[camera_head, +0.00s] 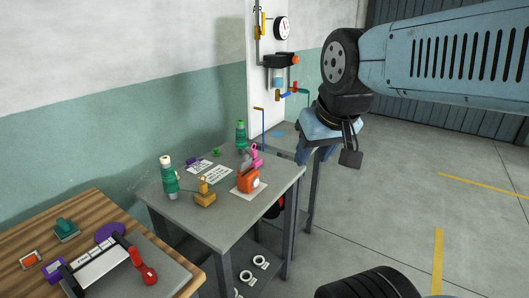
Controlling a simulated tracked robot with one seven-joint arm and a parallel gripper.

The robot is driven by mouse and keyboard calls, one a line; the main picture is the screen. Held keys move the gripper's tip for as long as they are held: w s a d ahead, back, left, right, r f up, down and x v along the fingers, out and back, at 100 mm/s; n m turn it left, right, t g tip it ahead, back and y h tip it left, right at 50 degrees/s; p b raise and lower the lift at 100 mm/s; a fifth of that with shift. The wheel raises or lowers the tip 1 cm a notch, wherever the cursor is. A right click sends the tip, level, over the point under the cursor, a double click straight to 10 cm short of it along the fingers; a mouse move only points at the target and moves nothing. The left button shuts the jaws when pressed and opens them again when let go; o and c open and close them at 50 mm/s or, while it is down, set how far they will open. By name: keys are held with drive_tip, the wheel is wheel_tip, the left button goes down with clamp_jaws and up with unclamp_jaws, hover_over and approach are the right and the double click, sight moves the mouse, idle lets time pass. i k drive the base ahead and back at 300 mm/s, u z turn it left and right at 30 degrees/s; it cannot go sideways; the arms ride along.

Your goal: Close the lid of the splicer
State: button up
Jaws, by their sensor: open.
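I cannot tell for sure which device is the splicer. My gripper (316,156) hangs in the air, pointing down, to the right of the orange device in the picture. It is open, with nothing seen between its fingers, and apart from both devices.
A green bottle (169,179) and another green bottle (241,136) stand on the grey table. The wooden table (93,207) at front left holds a long white-topped device with a red handle (143,267). Wall fittings (281,68) are behind. Floor at right is clear.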

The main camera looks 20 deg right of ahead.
sight(246, 163)
drive_tip(key=u, duration=0.85)
drive_tip(key=i, duration=0.1)
drive_tip(key=z, duration=2.3)
drive_tip(key=k, duration=0.75)
drive_tip(key=u, duration=0.4)
drive_tip(key=i, duration=1)
drive_tip(key=u, duration=0.1)
